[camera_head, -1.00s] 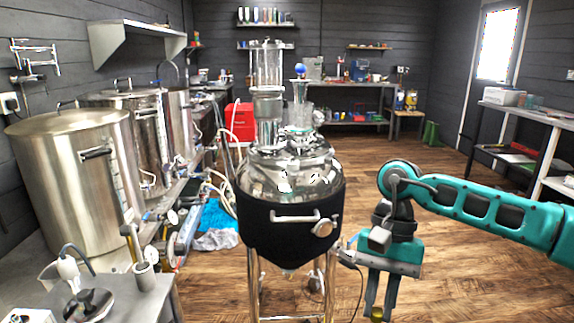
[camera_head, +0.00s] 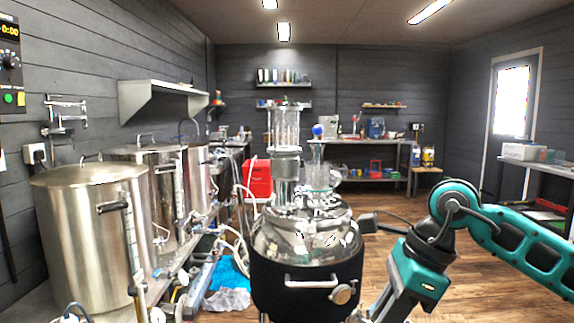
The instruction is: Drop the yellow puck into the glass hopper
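The glass hopper (camera_head: 285,128) looks to be the clear upright cylinder on top of the steel vessel (camera_head: 305,232) with the black jacket, at mid-picture. My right gripper (camera_head: 380,308) is low, to the right of the vessel and well below the hopper. It is tilted, with its fingers pointing down and left towards the bottom edge. Its fingertips are not clear, so I cannot tell whether it holds anything. The yellow puck cannot be made out now. My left gripper is not in view.
Large steel kettles (camera_head: 92,225) stand along the left. A glass flask with a blue ball (camera_head: 318,130) rises just right of the hopper. A red box (camera_head: 258,178) is behind the vessel. The wooden floor (camera_head: 465,283) is open on the right.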

